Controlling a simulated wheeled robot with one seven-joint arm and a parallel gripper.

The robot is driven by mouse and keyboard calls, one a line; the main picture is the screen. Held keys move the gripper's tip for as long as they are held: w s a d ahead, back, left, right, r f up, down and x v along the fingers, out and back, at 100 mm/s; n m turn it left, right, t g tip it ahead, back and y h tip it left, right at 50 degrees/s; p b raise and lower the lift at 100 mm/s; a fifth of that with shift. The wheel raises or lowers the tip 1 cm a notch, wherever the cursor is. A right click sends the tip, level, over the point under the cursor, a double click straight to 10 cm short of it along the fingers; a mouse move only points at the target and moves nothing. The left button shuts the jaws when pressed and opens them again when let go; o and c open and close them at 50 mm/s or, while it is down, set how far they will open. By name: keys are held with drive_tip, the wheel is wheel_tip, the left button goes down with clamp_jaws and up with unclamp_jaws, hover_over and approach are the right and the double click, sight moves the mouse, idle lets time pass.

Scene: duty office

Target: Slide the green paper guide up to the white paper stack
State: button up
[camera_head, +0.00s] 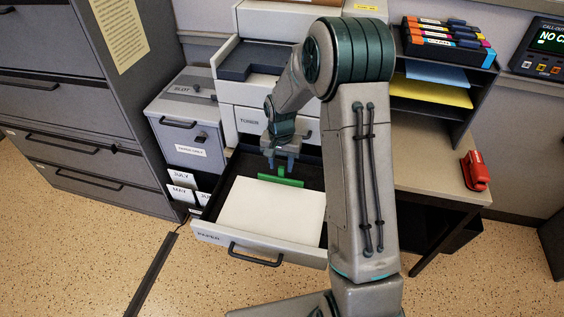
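The white paper stack (272,213) lies flat in the open paper drawer (209,234) of the printer. The green paper guide (281,181) stands at the back edge of the stack, toward the rear of the drawer. I cannot tell whether it touches the paper. My gripper (280,166) points down into the drawer at the guide's upper part. Its fingers overlap the guide in the picture, and the gap between them is too small to read. My arm hides the drawer's right side.
The printer body (262,122) rises behind the drawer. A grey slotted bin (186,130) stands to the left, with month-labelled cards (181,187) below. A desk (435,165) at right holds a red stapler (474,170) and an organizer (449,62).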

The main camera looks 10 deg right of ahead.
sight(282, 169)
wheel_tip(282, 169, up, 14)
drive_tip(key=shift+b, duration=0.45)
drive_tip(key=shift+f, duration=0.1)
idle(0.4)
drive_tip(key=s+r+n+t, duration=0.1)
drive_tip(key=s+r+n, duration=0.1)
drive_tip(key=s, duration=1.1)
drive_tip(key=s+d+r+n+t, duration=0.1)
drive_tip(key=s+r+n+t, duration=0.1)
drive_tip(key=s, duration=1)
drive_tip(key=shift+s+d+r+n, duration=0.2)
drive_tip(key=shift+s+r+n, duration=0.15)
drive_tip(key=shift+r+n, duration=0.25)
